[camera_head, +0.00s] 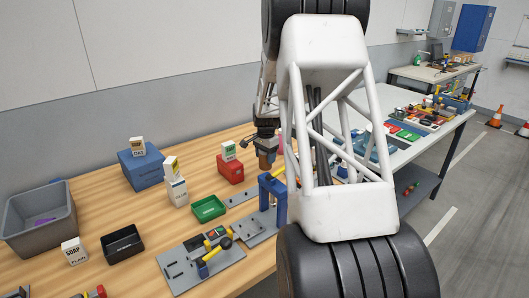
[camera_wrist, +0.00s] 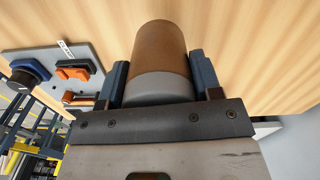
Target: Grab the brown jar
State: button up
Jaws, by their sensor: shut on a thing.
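The brown jar (camera_wrist: 160,52) has a brown body and a grey end. In the wrist view it sits between the two fingers of my gripper (camera_wrist: 160,85), which is shut on it, with the grey end towards the palm. In the head view the brown jar (camera_head: 267,160) shows small under my gripper (camera_head: 266,150), over the wooden table near a red box. Part of my arm stands in front of the area to its right. I cannot tell for sure whether the jar touches the table.
A grey bin (camera_head: 40,231) and a black tray (camera_head: 122,246) stand further left. Grey plates with tools lie in front.

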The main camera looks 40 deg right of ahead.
aim_at(265, 158)
jog(key=shift+s+a+r, duration=0.1)
jog(key=shift+s+a, duration=0.3)
jog(key=shift+s, duration=0.3)
jog(key=shift+s+a+r, duration=0.1)
jog(key=shift+s+a, duration=0.3)
jog(key=shift+s, duration=0.25)
